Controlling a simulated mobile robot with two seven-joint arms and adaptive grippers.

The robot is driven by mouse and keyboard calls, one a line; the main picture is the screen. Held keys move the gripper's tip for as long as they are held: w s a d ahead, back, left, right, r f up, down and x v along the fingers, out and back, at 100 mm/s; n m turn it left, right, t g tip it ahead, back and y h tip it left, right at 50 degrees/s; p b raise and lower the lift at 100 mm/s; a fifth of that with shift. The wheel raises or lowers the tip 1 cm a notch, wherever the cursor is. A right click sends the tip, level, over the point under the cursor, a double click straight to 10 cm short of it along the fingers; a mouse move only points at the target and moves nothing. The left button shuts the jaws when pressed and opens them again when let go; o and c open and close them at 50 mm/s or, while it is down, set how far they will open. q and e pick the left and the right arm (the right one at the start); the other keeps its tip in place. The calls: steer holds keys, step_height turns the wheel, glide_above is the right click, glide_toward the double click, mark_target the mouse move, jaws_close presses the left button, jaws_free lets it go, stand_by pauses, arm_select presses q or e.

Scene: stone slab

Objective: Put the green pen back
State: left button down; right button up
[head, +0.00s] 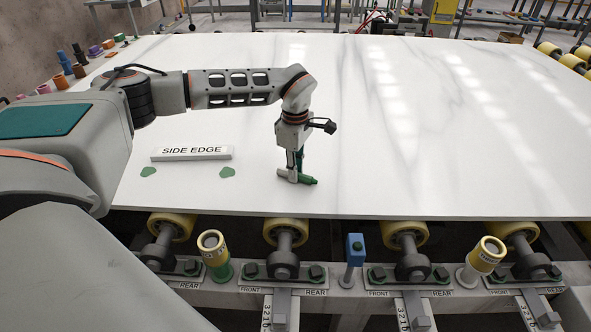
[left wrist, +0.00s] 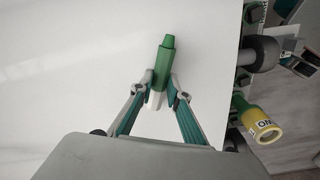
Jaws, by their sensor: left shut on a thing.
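The green pen (head: 309,181) is in my left gripper (head: 296,176), low over the white slab near its front edge. I cannot tell if the pen touches the slab. In the left wrist view, the fingers (left wrist: 160,82) are shut on the sides of the pen (left wrist: 165,56). Its narrower green tip points away from the palm, and a pale part shows between the fingers. My right gripper is not in view.
A yellow cup on a green base (head: 215,256) and a yellow cup on a white base (head: 482,260) stand on the rail before the slab (head: 420,130). A blue block on a post (head: 354,249) stands between them. A "SIDE EDGE" bar (head: 191,153) and green marks (head: 227,172) lie left.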

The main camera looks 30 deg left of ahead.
arm_select(q)
steer(key=c, duration=1.9)
jaws_free()
steer(key=shift+r+p, duration=0.75)
steer(key=shift+r, duration=5.35)
steer(key=shift+s, duration=0.1)
